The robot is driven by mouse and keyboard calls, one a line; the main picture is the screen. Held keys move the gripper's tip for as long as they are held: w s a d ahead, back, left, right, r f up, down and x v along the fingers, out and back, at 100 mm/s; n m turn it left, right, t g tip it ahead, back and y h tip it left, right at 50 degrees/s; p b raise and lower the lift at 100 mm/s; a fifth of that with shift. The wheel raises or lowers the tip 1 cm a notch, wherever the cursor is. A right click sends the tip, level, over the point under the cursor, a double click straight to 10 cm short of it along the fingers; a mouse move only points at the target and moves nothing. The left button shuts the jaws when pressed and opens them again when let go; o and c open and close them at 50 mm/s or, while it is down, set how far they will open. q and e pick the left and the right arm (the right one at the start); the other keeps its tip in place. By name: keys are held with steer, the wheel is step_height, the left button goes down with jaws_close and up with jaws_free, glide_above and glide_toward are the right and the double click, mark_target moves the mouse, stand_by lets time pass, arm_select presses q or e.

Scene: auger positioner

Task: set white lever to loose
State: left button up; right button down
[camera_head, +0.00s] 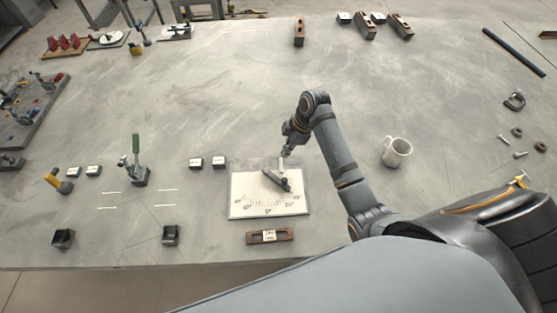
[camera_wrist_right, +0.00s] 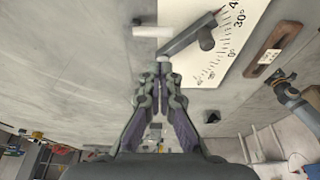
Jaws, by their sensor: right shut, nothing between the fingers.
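The white lever (camera_head: 281,164) stands at the far edge of a white plate with an angle scale (camera_head: 245,198). A dark grey bar (camera_head: 275,181) lies slanted across the plate. In the wrist view a short white rod (camera_wrist_right: 152,32) shows beside the grey bar (camera_wrist_right: 188,36), and a small pale end (camera_wrist_right: 163,57) sits just beyond my fingertips. My right gripper (camera_head: 286,152) is at the lever's far side, very near it; whether it touches cannot be told. In the wrist view the right gripper (camera_wrist_right: 163,76) is shut with nothing in it. My left gripper is not in view.
A wooden block with a label (camera_head: 269,236) lies in front of the plate. A white mug (camera_head: 396,152) stands to the right. A green-handled clamp (camera_head: 137,165) and small labelled blocks (camera_head: 196,163) are to the left. The table behind is mostly clear.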

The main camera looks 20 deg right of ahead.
glide_above(281, 167)
step_height(281, 167, down, 4)
steer(key=shift+d+f+p, duration=0.1)
steer(key=shift+f+p, duration=0.05)
steer(key=shift+p, duration=0.25)
steer(key=x, duration=0.4)
steer(key=shift+w+f, duration=0.15)
steer(key=shift+f, duration=0.5)
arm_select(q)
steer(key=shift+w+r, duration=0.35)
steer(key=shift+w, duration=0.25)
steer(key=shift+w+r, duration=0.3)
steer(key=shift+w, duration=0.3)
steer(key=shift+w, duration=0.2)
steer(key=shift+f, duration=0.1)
